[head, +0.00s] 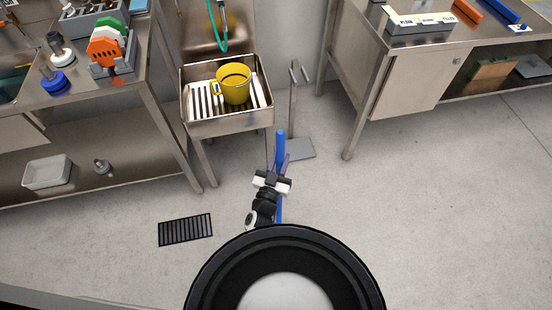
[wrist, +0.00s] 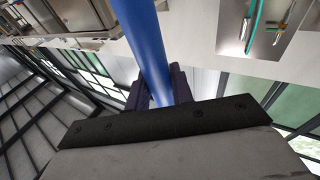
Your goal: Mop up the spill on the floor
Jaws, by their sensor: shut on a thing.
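My gripper (head: 272,182) is shut on a blue pole (head: 280,148), which looks like a mop handle. The pole stands roughly upright in the head view and runs on below the gripper. In the wrist view, the blue pole (wrist: 152,45) passes between the dark fingers of my gripper (wrist: 160,90). The lower end of the pole is hidden behind my own body, so no mop head shows. I cannot make out a spill on the visible floor (head: 420,200).
A grey stand (head: 300,150) with a post is just behind the pole. A steel sink (head: 225,122) holds a yellow bucket (head: 232,88). A dark floor grate (head: 185,230) lies at left. Steel tables stand left (head: 150,85) and right (head: 352,110). The floor at right is clear.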

